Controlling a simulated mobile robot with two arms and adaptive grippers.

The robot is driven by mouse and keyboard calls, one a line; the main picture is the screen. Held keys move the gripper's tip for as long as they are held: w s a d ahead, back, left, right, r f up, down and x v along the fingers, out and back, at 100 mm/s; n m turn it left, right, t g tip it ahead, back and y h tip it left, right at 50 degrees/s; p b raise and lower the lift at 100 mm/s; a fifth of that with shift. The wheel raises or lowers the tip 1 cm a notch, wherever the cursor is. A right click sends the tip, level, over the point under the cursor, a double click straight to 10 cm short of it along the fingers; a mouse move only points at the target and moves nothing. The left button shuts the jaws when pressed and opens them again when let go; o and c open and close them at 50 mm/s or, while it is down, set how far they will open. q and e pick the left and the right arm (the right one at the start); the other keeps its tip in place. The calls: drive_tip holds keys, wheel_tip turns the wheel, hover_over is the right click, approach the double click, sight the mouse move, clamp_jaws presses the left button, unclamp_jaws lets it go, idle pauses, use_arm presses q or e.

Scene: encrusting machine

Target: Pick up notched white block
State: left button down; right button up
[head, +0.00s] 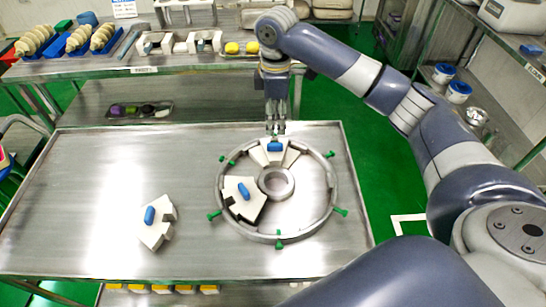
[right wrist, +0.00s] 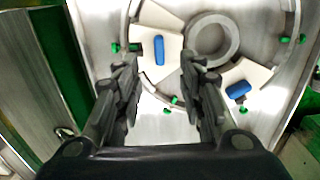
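Several white blocks with blue handles are in the head view. A notched white block (head: 160,233) lies on the steel table, left of the metal ring. A second white block (head: 246,210) sits inside the ring at the left. A third white block (head: 262,158) sits at the ring's far side. My right gripper (head: 275,130) points down just above this far block. In the right wrist view its two fingers (right wrist: 158,62) are spread apart, with one block's blue handle (right wrist: 159,50) showing between them. Nothing is held. My left gripper is in neither view.
The metal ring (head: 222,211) has green knobs around it and a smaller round hub (head: 262,190) inside. The steel table (head: 80,200) is clear at the left. A bench (head: 190,66) with trays and parts stands behind, and shelving (head: 500,120) at the right.

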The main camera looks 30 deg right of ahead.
sight(273, 144)
wheel_tip(273, 144, down, 4)
drive_tip(key=shift+d+r, duration=0.1)
drive_tip(key=f, duration=0.1)
drive_tip(key=f+p, duration=0.1)
drive_tip(key=f, duration=0.1)
drive_tip(key=f+p, duration=0.1)
drive_tip(key=shift+w+a+f, duration=0.1)
drive_tip(key=shift+a+f, duration=0.15)
drive_tip(key=shift+f, duration=0.6)
clamp_jaws()
drive_tip(key=shift+r, duration=0.1)
